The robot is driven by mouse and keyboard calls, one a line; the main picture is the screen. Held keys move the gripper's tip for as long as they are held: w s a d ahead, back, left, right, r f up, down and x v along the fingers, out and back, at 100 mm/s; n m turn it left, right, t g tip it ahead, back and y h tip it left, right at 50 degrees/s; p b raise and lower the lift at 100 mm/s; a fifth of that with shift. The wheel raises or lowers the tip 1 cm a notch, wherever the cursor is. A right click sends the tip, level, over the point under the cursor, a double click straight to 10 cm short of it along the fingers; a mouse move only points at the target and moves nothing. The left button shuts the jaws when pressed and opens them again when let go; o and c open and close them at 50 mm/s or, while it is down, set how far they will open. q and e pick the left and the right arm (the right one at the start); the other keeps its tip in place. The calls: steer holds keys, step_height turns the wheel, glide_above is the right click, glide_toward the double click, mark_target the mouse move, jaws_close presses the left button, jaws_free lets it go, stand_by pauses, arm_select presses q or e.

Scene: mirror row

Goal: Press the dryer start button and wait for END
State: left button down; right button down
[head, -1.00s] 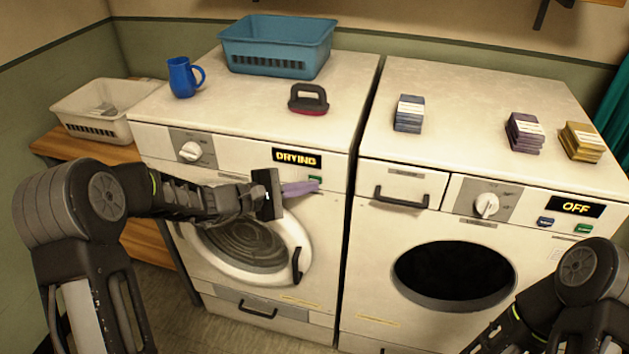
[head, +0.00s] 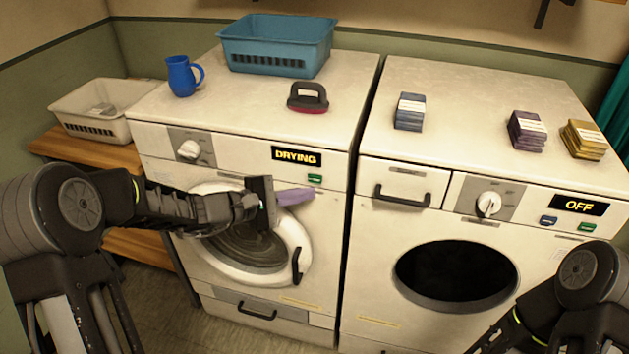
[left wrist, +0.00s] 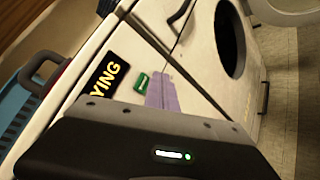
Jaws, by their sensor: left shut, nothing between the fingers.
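The left machine is the dryer (head: 240,300), and its display (head: 296,156) reads DRYING. The green start button (head: 315,178) sits just below the display and also shows in the left wrist view (left wrist: 142,82). My left gripper (head: 296,196) has lavender fingers, shut and empty. The fingertips are just below the button in the head view and leave it uncovered. In the left wrist view the fingers (left wrist: 160,92) lie beside the button, apart from it in the picture. My right arm shows at the lower right, but its gripper is out of view.
The right machine's display (head: 580,205) reads OFF. On top stand a blue basket (head: 277,50), a blue mug (head: 182,76), a dark brush-like tool (head: 308,97) and several stacked packs (head: 409,111). A white basket (head: 80,105) stands on a wooden shelf at left.

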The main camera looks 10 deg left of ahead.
arm_select(q)
steer(key=s+b, duration=0.1)
steer(key=s, duration=0.2)
steer(key=shift+s+a, duration=0.1)
steer(key=shift+s, duration=0.2)
stand_by(0.6)
steer(key=s+a+f+m+g+y, duration=0.1)
steer(key=s+f+m+g+y, duration=0.15)
steer(key=s+f, duration=0.45)
steer(key=s+a+f+m+g+y, duration=0.1)
steer(key=s+f+g+y, duration=0.15)
steer(key=f, duration=0.85)
steer(key=s+a+f+m+g+y, duration=0.1)
steer(key=s+f+g+y, duration=0.2)
steer(key=f, duration=0.5)
steer(key=s+d+f+m+g, duration=0.1)
steer(key=s+d+f+m, duration=0.3)
steer(key=s, duration=0.4)
steer(key=s+d+f+m, duration=0.4)
steer(key=s+d+f, duration=0.2)
steer(key=s+d, duration=0.2)
steer(key=shift+s+f+g+h, duration=0.15)
steer(key=shift+s+g+h, duration=0.25)
steer(key=shift+m, duration=0.25)
stand_by(1.9)
